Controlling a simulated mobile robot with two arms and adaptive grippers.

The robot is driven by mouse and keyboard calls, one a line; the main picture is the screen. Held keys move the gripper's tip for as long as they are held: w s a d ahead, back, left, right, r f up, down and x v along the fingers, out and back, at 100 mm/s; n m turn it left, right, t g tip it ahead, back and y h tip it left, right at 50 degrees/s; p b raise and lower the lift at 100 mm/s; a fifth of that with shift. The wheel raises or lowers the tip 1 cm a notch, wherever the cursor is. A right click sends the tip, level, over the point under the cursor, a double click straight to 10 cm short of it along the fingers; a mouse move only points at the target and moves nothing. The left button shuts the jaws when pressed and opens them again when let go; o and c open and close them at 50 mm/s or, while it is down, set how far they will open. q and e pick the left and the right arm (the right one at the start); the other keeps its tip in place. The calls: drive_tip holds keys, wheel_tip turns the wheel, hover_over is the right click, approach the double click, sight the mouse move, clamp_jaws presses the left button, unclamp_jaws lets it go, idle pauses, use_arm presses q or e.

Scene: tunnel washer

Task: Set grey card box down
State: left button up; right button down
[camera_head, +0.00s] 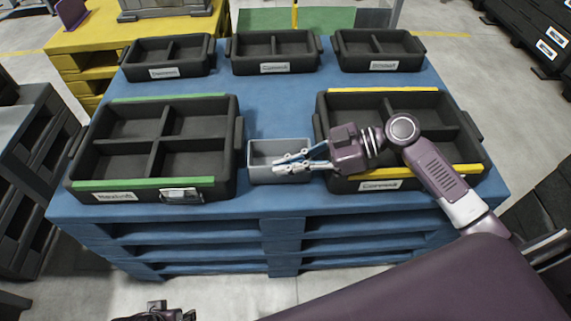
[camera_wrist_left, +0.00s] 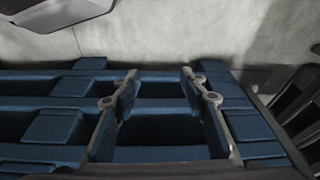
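The grey card box (camera_head: 263,150) is a small open-topped tray. It appears upright on the blue pallet table (camera_head: 275,108), between two black crates near the front edge. My right gripper (camera_head: 275,165) reaches in from the right, its fingers across the box's front part and covering some of it. A narrow gap shows between the fingers; whether they pinch the box wall cannot be told. My left gripper (camera_wrist_left: 157,90) has its fingers wide apart with nothing between them, facing the blue pallet slats. Only part of it shows at the bottom of the head view (camera_head: 158,314).
A black crate with green strips (camera_head: 153,183) stands left of the box. One with yellow strips (camera_head: 405,172) stands right, under my right forearm. Three smaller black crates line the back, including the middle one (camera_head: 275,67). Bare blue surface lies behind the box.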

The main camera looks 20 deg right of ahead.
use_arm(q)
drive_tip(key=shift+s+r, duration=0.1)
drive_tip(key=shift+r, duration=0.05)
drive_tip(key=shift+a+r, duration=0.1)
drive_tip(key=shift+r, duration=0.15)
use_arm(e)
drive_tip(key=shift+f, duration=0.15)
use_arm(q)
drive_tip(key=shift+s+r, duration=0.15)
drive_tip(key=shift+r, duration=0.2)
use_arm(e)
drive_tip(key=shift+f, duration=0.1)
use_arm(q)
drive_tip(key=shift+r+b, duration=0.1)
drive_tip(key=shift+b, duration=0.2)
drive_tip(key=shift+r, duration=0.25)
use_arm(e)
drive_tip(key=shift+f, duration=0.1)
use_arm(q)
drive_tip(key=shift+r, duration=0.1)
